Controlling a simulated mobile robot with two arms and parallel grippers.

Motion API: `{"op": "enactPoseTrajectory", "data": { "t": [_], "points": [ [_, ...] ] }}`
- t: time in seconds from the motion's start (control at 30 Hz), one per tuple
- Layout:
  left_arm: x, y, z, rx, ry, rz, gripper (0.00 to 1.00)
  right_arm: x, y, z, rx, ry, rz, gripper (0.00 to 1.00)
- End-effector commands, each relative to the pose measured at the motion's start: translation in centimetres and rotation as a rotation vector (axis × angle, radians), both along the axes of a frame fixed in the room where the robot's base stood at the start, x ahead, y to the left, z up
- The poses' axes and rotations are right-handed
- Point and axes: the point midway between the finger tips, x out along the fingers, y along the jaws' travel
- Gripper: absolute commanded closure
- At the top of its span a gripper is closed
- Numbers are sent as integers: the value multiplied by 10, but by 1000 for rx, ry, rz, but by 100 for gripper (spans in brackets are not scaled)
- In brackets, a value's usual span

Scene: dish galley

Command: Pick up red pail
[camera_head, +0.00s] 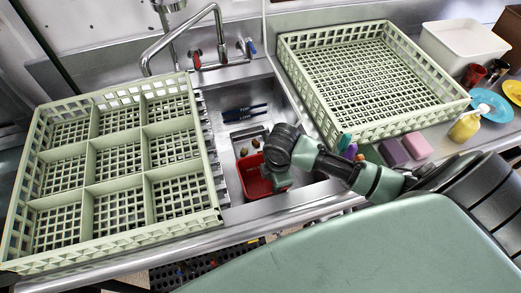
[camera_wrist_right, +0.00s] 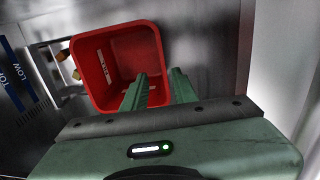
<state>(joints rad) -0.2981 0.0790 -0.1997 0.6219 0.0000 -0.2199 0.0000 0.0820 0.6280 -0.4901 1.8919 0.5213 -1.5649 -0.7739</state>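The red pail (camera_head: 252,177) stands in the sink basin in the head view, partly covered by my right arm. In the right wrist view the open-topped pail (camera_wrist_right: 90,72) is ahead of my right gripper (camera_wrist_right: 158,75). The two green fingers are spread apart. The left finger overlaps the pail's opening and the right finger is beside its right wall, so the near rim lies around the gap. I cannot tell whether either finger touches the pail. My left gripper is not in view.
A divided green rack (camera_head: 84,161) lies left of the sink, and an open green rack (camera_head: 300,72) lies right of it. A faucet (camera_head: 190,45) rises behind. Small brown items and a dark blue-handled tool (camera_head: 243,113) lie in the basin. Sponges (camera_head: 393,152) sit at right.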

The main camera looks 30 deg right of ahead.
Motion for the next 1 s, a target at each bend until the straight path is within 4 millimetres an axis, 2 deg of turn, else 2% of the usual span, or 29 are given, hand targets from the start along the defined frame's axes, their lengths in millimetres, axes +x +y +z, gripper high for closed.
{"op": "enactPoseTrajectory", "data": {
  "t": [0.07, 0.3, 0.57, 0.83, 1.0],
  "points": [
    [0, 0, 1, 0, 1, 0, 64, -4, 1, -11, 2, 16, 14, 72],
    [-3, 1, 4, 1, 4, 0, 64, 1, 0, -51, 2, 13, 9, 72],
    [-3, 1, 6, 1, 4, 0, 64, 3, -1, -71, 1, 10, 9, 72],
    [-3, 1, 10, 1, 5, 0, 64, 8, -2, -108, 1, 9, 9, 72],
    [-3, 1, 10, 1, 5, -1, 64, 9, -2, -117, 2, 8, 10, 72]
  ]
}}
